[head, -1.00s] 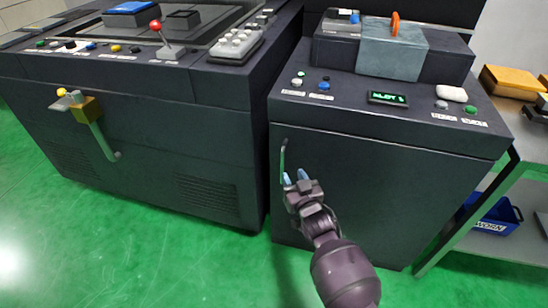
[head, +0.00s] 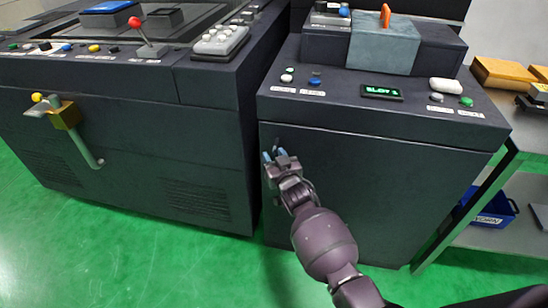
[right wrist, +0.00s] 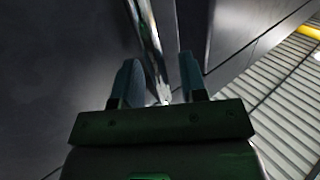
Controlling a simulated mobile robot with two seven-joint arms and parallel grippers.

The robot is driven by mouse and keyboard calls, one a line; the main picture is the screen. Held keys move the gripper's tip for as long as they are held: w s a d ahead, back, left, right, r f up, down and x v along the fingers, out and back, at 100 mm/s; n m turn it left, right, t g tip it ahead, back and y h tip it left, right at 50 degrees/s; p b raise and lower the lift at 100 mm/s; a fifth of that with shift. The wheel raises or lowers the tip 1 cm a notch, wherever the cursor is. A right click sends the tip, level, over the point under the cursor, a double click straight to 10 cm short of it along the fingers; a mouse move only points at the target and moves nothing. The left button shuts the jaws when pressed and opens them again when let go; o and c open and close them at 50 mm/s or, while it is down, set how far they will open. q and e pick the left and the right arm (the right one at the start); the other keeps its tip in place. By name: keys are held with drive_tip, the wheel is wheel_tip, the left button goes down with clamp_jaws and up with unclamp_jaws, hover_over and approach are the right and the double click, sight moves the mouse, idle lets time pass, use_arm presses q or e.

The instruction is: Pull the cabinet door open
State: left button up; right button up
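The cabinet door (head: 375,185) is the dark front panel of the right-hand cabinet in the head view, and it looks closed. Its upright metal handle (right wrist: 150,38) shows in the right wrist view, running down between the two bluish fingers. My right gripper (head: 273,155) is at the door's upper left, over the handle, and hides most of it in the head view. In the right wrist view the right gripper (right wrist: 163,70) has its fingers apart on either side of the handle, with a gap visible. My left gripper is not in view.
A large machine with a yellow-knobbed lever (head: 85,135) stands to the left, close beside the cabinet. A control strip with buttons and a lit display (head: 382,92) is above the door. A shelf with a blue bin (head: 496,210) stands right. Green floor (head: 190,265) is clear in front.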

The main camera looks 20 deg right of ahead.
drive_tip(key=shift+c, duration=0.5)
clamp_jaws()
drive_tip(key=shift+s, duration=0.1)
